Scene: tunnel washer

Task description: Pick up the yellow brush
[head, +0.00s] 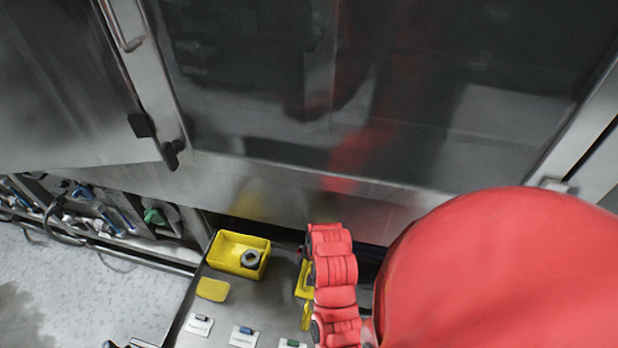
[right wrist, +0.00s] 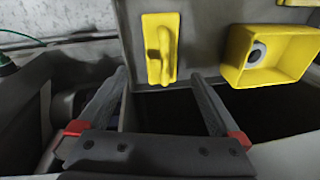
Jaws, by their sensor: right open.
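The yellow brush (right wrist: 160,48) lies flat on the grey metal surface in the right wrist view, its raised handle running lengthwise. In the head view the yellow brush (head: 301,281) is mostly hidden behind my red right arm. My right gripper (right wrist: 158,77) is open and empty in the right wrist view. Its two dark fingers point toward the brush, with the fingertips to either side of the brush's near end in the picture. I cannot tell how high they are above it. My left gripper cannot be made out in the head view.
A yellow bin (head: 224,252) holding a grey ring (head: 250,259) stands left of the brush. A flat yellow pad (head: 212,290) lies below it. Small labelled cards (head: 243,337) lie along the front. The steel machine front (head: 260,185) rises behind.

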